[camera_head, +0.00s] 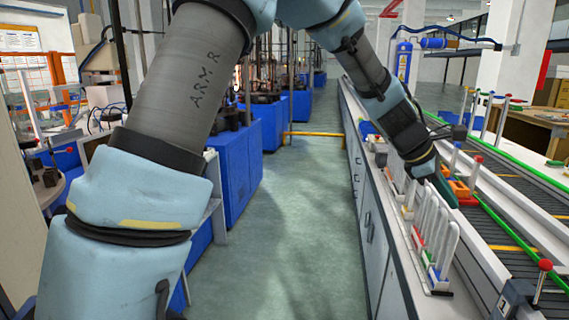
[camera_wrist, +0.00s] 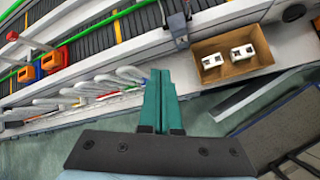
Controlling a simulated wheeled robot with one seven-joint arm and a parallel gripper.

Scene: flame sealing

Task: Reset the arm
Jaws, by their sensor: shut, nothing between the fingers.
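My gripper (camera_wrist: 159,100) is shut and empty, its two green fingers together in the wrist view. In the head view my arm reaches across the top and down to the right. There the gripper (camera_head: 447,192) points down above the bench, beside the conveyor. A rack of white looped holders (camera_head: 436,240) with coloured bases stands on the bench just in front of it. In the wrist view the looped holders (camera_wrist: 90,90) lie to the left of the fingers. I cannot tell whether the gripper touches any of them.
A conveyor (camera_head: 500,215) with green rails runs along the right. Orange blocks (camera_head: 459,190) sit near it. A cardboard box (camera_wrist: 232,56) holding two white items is at the right in the wrist view. Blue cabinets (camera_head: 238,175) line the left; the aisle floor (camera_head: 285,230) is clear.

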